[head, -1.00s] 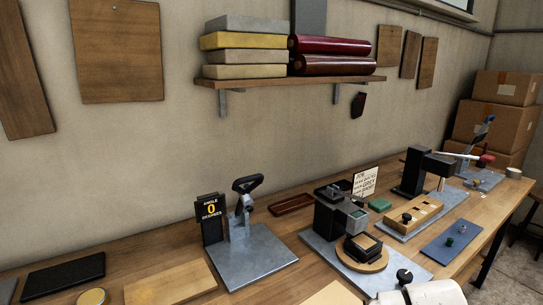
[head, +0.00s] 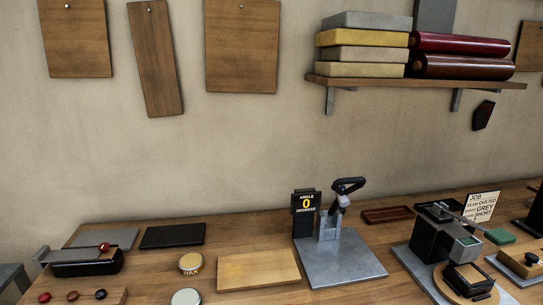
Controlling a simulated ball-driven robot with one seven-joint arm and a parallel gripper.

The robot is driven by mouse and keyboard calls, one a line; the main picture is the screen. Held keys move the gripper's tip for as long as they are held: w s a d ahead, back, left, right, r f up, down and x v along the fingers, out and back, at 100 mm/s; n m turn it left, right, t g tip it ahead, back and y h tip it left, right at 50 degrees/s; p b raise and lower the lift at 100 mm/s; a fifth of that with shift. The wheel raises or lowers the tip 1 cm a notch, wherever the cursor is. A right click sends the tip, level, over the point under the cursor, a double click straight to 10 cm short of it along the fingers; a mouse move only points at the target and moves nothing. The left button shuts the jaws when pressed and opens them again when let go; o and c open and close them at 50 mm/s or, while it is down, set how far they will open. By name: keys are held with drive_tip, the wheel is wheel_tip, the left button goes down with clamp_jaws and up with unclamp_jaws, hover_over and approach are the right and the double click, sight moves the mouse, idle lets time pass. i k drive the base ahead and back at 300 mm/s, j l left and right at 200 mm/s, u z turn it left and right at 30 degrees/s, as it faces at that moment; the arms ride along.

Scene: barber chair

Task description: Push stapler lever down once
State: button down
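No part is plainly labelled as a stapler. A low black device (head: 85,268) at the left end of the bench has a flat grey metal bar on top and a red ball knob (head: 103,246); it may be the stapler, but I cannot be sure. A black device with a lever-like bar (head: 437,240) stands farther right. My gripper is not in view.
A wooden board (head: 258,270), a round brush (head: 191,263), a black pad (head: 172,236) and a red-and-black button strip (head: 72,297) lie on the wooden bench (head: 235,229). A job card (head: 482,206) stands at right. A shelf (head: 415,84) with upholstery rolls hangs above.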

sight(500, 236)
drive_tip(key=i+l, duration=0.1)
drive_tip(key=l, duration=0.3)
drive_tip(key=i+l, duration=0.1)
drive_tip(key=l, duration=0.3)
drive_tip(key=i+l+u, duration=0.1)
drive_tip(key=l, duration=0.3)
